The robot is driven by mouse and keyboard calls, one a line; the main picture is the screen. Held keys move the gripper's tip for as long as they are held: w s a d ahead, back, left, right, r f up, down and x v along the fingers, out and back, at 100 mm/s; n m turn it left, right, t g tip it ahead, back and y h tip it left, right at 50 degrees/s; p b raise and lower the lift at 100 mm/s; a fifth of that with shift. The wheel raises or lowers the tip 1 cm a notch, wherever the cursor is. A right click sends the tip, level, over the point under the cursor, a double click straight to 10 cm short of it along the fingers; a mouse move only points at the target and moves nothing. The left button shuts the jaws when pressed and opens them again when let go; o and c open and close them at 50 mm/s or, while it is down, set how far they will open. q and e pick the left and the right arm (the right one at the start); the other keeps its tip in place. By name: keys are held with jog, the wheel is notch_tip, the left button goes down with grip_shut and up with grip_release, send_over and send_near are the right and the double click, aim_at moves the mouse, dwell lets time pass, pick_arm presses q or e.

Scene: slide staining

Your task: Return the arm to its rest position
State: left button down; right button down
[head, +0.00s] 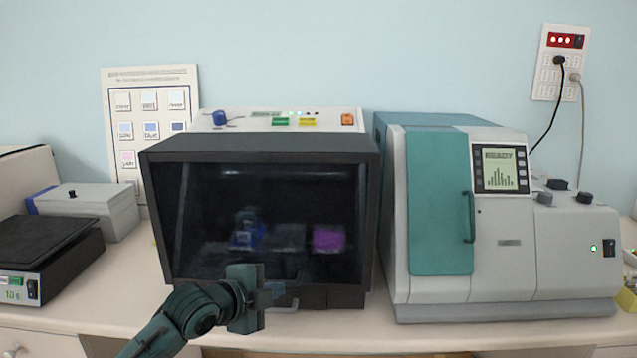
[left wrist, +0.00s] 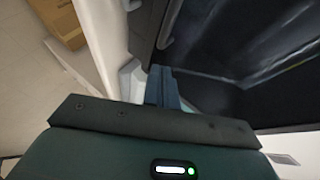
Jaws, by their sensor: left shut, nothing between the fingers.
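My left gripper (head: 274,291) is in the head view at lower centre, in front of the lower front of a dark glass-fronted cabinet (head: 262,150). Its fingers are shut with nothing between them. A light handle (head: 285,302) on the cabinet is just below and beside the fingertips; I cannot tell whether they touch. In the left wrist view the closed fingers (left wrist: 162,88) point towards the cabinet's dark front (left wrist: 225,60). My right gripper is not in view.
A grey and teal machine (head: 455,220) stands close to the cabinet's right. A black-topped scale (head: 45,245) and a grey box (head: 95,210) are at left. A cardboard box (left wrist: 62,22) lies below the counter edge. Free counter (head: 125,290) shows left of the cabinet.

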pick_arm(q)
jog(key=s+f+n, duration=0.9)
jog(key=s+f, duration=0.3)
jog(key=f, duration=0.4)
jog(key=s+a+f+n+y, duration=0.2)
jog(key=s+a+f+n, duration=0.1)
jog(key=s, duration=0.6)
jog(key=s+a+f+n+g+y, duration=0.1)
jog(key=s+a+f+n+y, duration=0.1)
jog(key=s+a+f+n, duration=0.2)
jog(key=s+f+n, duration=0.2)
jog(key=s+f, duration=0.2)
jog(key=s, duration=0.1)
jog(key=shift+s, duration=0.35)
